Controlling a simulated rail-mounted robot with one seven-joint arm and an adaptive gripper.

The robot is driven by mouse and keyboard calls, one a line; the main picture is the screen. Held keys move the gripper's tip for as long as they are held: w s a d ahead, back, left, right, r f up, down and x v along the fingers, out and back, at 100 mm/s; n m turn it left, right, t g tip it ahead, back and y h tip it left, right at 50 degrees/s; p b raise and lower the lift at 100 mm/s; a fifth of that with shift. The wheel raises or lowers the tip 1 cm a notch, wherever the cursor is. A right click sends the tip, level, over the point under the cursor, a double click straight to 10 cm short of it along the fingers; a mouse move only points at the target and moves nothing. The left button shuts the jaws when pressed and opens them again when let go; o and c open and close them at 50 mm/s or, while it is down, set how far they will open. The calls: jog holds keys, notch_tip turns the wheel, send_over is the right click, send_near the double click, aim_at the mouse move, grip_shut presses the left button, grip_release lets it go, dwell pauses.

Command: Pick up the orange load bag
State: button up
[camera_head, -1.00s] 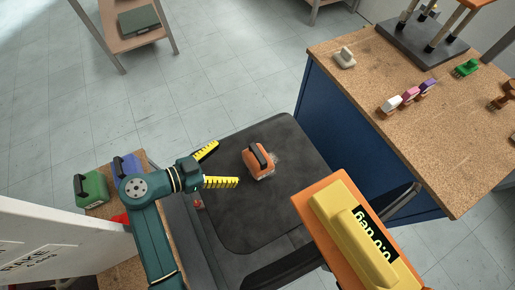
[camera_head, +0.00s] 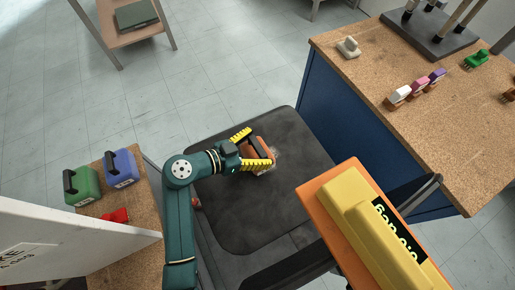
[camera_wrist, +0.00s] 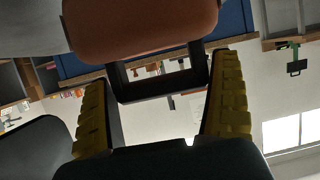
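The orange load bag (camera_head: 265,152) lies on the black chair seat in the head view. Its dark looped handle points toward my gripper. My gripper (camera_head: 261,149) is at the bag, with its two yellow ridged fingers spread on either side of it. In the wrist view the orange bag body (camera_wrist: 140,30) fills the top, and its black handle (camera_wrist: 158,78) sits between the fingers of my gripper (camera_wrist: 162,75). The fingers stand apart, close to the handle's sides. Whether they touch it cannot be told.
The black seat (camera_head: 240,215) is otherwise bare. A green bag (camera_head: 82,187) and a blue bag (camera_head: 120,168) stand on a cork-topped surface at left.

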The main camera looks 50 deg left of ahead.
jog(key=c, duration=0.8)
jog(key=shift+o, duration=0.2)
jog(key=shift+r, duration=0.25)
